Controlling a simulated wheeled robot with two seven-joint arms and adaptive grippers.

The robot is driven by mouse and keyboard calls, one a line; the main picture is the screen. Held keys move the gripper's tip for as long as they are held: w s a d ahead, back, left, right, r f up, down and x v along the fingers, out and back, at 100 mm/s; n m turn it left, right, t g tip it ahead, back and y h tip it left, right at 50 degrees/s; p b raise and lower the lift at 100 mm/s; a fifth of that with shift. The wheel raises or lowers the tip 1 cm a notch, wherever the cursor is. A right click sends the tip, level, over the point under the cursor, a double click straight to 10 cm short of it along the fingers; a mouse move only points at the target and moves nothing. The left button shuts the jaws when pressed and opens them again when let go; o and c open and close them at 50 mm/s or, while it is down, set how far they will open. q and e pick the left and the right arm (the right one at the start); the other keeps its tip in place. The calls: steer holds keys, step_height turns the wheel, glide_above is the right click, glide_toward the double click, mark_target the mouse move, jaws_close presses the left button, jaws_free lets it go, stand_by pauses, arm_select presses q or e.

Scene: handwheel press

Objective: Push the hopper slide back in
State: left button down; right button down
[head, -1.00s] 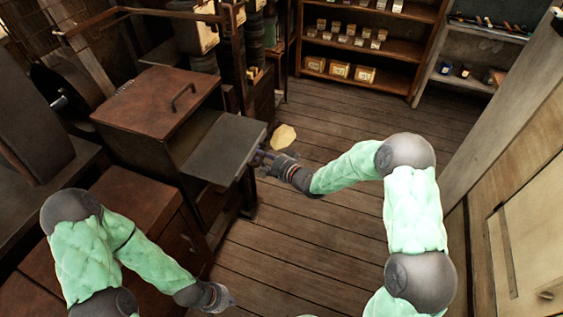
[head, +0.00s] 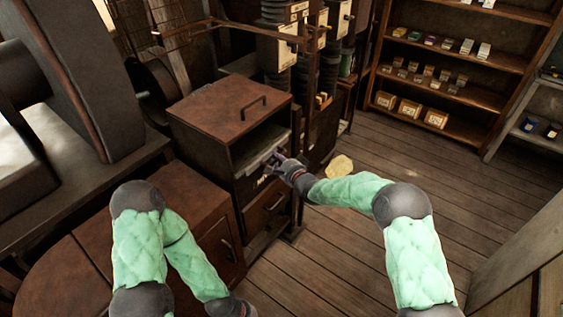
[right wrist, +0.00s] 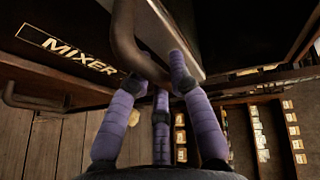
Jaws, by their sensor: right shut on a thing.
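The hopper slide (head: 257,160) shows in the head view as a pale-edged panel at the front opening of the brown mixer cabinet (head: 215,112). Little of it stands out. My right gripper (head: 279,163) is at its front edge. In the right wrist view the purple fingers (right wrist: 155,80) are closed around a dark bent handle (right wrist: 127,45) under the slide's pale edge (right wrist: 165,35). The MIXER label (right wrist: 78,54) is at the left. How deep the slide sits inside is hard to tell. My left gripper's fingers are below the head view's bottom edge.
Drawers (head: 265,207) lie below the slide. A low brown cabinet (head: 195,215) stands at front left. A yellowish piece (head: 340,166) lies on the plank floor (head: 400,160), which is open to the right. Shelves (head: 450,95) stand at the back.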

steer(key=shift+a+r, duration=0.1)
steer(key=c, duration=1.3)
jaws_free()
steer(key=shift+w, duration=0.1)
steer(key=shift+o, duration=1)
steer(key=shift+a, duration=0.1)
steer(key=v, duration=1.2)
